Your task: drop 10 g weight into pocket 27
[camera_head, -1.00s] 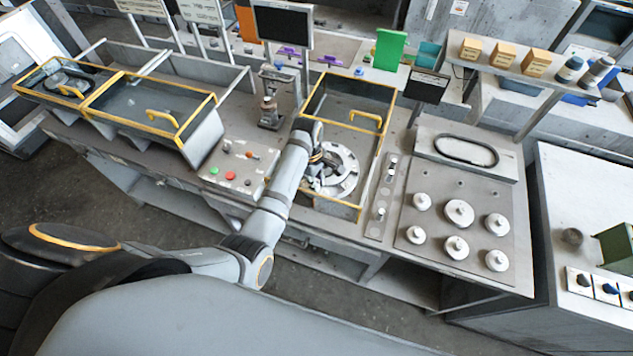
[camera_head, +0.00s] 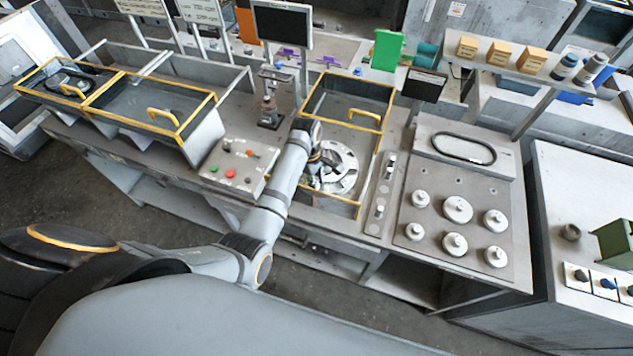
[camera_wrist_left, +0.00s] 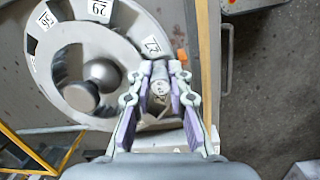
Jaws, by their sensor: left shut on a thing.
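My left gripper (camera_wrist_left: 160,88) is shut on a small grey cylindrical weight (camera_wrist_left: 160,80), seen between its fingertips in the wrist view. The weight is over the rim of the round grey rotor (camera_wrist_left: 110,28), right beside the label marked 27 (camera_wrist_left: 152,45). The pocket itself is hidden by the weight and fingers, and I cannot tell whether the weight is in it. My right gripper is not in view.
The yellow-edged enclosure (camera_head: 378,150) surrounds the rotor. A button panel (camera_head: 236,165) is left of it. A narrow strip with small weights (camera_head: 380,200) and a plate with several larger knobbed weights (camera_head: 470,205) are to the right. A monitor (camera_head: 282,24) stands behind.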

